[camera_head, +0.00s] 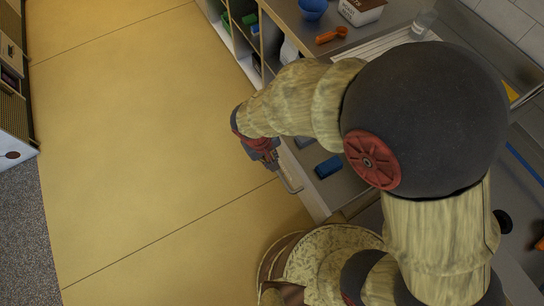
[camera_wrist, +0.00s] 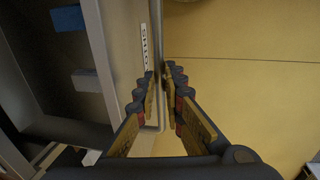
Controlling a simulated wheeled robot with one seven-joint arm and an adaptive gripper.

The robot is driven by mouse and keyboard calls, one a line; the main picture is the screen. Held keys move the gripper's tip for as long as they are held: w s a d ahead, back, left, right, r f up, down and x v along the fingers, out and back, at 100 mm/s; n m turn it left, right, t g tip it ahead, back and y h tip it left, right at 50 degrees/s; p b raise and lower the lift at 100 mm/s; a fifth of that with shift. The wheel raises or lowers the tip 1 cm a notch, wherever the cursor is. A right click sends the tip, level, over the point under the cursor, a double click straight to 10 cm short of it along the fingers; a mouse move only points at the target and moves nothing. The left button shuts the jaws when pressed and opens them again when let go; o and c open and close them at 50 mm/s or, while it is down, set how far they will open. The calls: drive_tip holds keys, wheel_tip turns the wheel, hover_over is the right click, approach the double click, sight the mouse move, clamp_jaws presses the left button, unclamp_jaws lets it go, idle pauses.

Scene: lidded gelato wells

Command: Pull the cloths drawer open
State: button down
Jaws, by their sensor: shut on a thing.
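The cloths drawer (camera_wrist: 122,40) stands open. Its front carries a white label (camera_wrist: 145,45) that seems to read "CLOTHS". Blue folded pieces lie inside, one a dark blue cloth (camera_wrist: 68,18); a blue cloth (camera_head: 328,167) also shows in the head view. A thin metal bar handle (camera_wrist: 161,122) sticks out from the drawer front and also shows in the head view (camera_head: 291,184). My gripper (camera_wrist: 163,85) is shut on this handle, with the bar between its fingers. In the head view my gripper (camera_head: 272,163) is at the drawer front, partly hidden by my arm.
The counter above holds a blue bowl (camera_head: 313,8), an orange scoop (camera_head: 331,35), a white carton (camera_head: 362,10) and a clear cup (camera_head: 422,24). Open shelf compartments (camera_head: 245,35) lie beyond the drawer. The yellow floor (camera_head: 140,140) to the left is clear.

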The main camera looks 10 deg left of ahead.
drive_tip(key=c, duration=1.9)
unclamp_jaws()
drive_tip(key=r, duration=0.4)
drive_tip(key=s+a+r, duration=0.1)
drive_tip(key=r, duration=0.2)
drive_tip(key=a+r, duration=0.1)
drive_tip(key=r, duration=0.3)
drive_tip(key=shift+s+r, duration=0.2)
drive_tip(key=shift+r, duration=0.15)
drive_tip(key=s+d+r+m+t, duration=0.1)
drive_tip(key=d+r+m, duration=0.1)
drive_tip(key=d+r, duration=0.3)
drive_tip(key=s+d+r+m+t+y, duration=0.1)
drive_tip(key=d+r, duration=0.5)
drive_tip(key=d, duration=0.6)
drive_tip(key=s+d+r+m+t, duration=0.2)
drive_tip(key=d+r+m, duration=0.2)
drive_tip(key=d+r, duration=0.2)
drive_tip(key=shift+s+d+y, duration=0.2)
drive_tip(key=shift+d, duration=0.5)
drive_tip(key=shift+s+d+y, duration=0.2)
drive_tip(key=shift+d, duration=0.5)
